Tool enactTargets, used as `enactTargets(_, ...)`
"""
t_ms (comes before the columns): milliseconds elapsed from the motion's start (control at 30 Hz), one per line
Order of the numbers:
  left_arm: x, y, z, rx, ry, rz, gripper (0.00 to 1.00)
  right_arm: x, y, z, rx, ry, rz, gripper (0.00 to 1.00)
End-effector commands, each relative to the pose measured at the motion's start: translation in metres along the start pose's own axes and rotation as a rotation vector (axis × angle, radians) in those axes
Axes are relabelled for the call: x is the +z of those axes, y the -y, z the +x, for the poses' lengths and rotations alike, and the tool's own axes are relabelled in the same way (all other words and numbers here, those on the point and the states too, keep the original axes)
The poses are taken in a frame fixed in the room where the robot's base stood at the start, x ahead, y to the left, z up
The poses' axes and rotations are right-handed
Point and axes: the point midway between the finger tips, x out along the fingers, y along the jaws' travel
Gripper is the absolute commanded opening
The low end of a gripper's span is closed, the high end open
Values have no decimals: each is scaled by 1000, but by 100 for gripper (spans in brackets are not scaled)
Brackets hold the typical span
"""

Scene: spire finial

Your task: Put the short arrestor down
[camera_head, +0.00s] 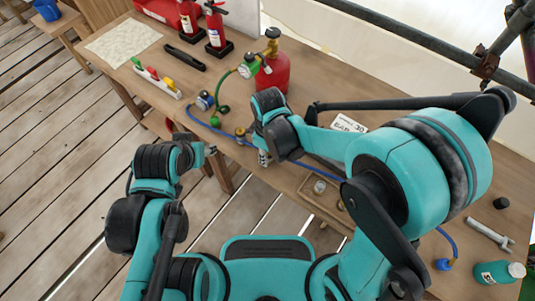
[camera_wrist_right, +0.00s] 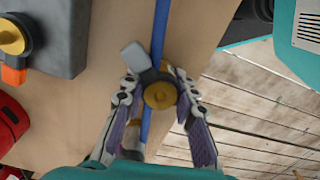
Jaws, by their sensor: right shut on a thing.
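My right gripper (camera_head: 263,157) is low over the front edge of the wooden bench, partly hidden by its own arm in the head view. In the right wrist view, my right gripper (camera_wrist_right: 156,88) is shut around a round brass fitting (camera_wrist_right: 160,96), which appears to be the short arrestor. A pale grey tab (camera_wrist_right: 135,58) shows beside it. A blue hose (camera_wrist_right: 161,32) runs behind the fitting; I cannot tell whether they are joined. My left gripper (camera_head: 211,150) is off the bench's front edge, and its fingers are too small to read.
A shallow tray (camera_head: 334,197), wrench (camera_head: 489,235) and teal bottle (camera_head: 497,272) are to the right.

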Motion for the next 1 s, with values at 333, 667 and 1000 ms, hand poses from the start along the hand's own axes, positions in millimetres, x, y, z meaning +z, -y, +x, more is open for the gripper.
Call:
enactTargets(333,2,0,2,0,0,0,46,0,0,3,0,0,0,48)
enactTargets(667,-6,0,-8,0,0,0,46,0,0,-19,0,0,0,48)
enactTargets(1000,-23,0,-32,0,0,0,46,0,0,-94,0,0,0,48)
